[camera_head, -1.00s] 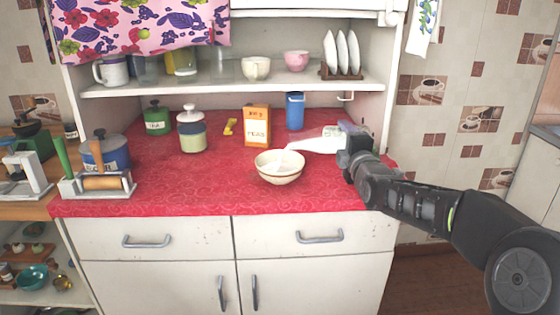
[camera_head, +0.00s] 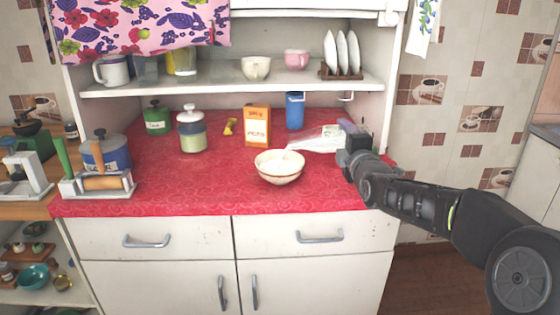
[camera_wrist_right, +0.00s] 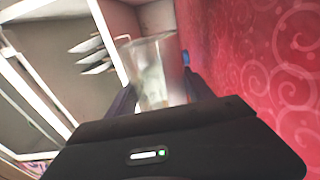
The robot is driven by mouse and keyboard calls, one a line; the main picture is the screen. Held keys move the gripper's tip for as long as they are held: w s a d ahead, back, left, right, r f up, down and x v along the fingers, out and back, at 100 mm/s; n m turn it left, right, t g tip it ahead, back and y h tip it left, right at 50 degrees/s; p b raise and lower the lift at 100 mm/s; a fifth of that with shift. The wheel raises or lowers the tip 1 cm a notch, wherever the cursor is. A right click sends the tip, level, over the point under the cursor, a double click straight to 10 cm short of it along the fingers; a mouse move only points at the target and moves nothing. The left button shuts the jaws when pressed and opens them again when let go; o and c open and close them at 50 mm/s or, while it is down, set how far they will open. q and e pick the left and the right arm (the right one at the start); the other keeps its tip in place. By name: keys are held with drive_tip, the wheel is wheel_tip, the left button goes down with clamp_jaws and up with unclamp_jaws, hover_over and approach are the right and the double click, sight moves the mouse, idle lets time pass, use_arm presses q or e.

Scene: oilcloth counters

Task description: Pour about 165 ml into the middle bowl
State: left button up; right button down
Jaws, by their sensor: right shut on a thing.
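A cream bowl (camera_head: 280,167) stands on the red counter, near its front edge; it is the only bowl I see on this counter. My right gripper (camera_head: 347,147) is shut on a clear glass vessel (camera_head: 318,139). The vessel is tipped nearly flat, its mouth pointing left over the bowl's rear right rim. The vessel looks mostly clear, with some whitish contents low in it. In the right wrist view the glass (camera_wrist_right: 153,68) sits between the fingers. A pale patch shows inside the bowl; its level is unclear. My left gripper is out of view.
An orange box (camera_head: 257,125) and a blue cup (camera_head: 295,110) stand behind the bowl. Jars (camera_head: 192,130) and a rolling pin on a stand (camera_head: 100,185) are at left. The shelf (camera_head: 220,88) above holds cups and plates. The counter left of the bowl is clear.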

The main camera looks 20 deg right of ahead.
drive_tip(key=shift+r, duration=0.2)
idle(0.4)
drive_tip(key=shift+f, duration=0.25)
drive_tip(key=shift+d+f+m, duration=0.1)
drive_tip(key=shift+f+m, duration=0.25)
drive_tip(key=shift+m, duration=0.35)
drive_tip(key=shift+s+d+f+m, duration=0.1)
drive_tip(key=shift+d+f+m, duration=0.2)
drive_tip(key=shift+m, duration=0.5)
drive_tip(key=shift+d, duration=0.1)
drive_tip(key=shift+f+m, duration=0.1)
drive_tip(key=shift+m, duration=0.2)
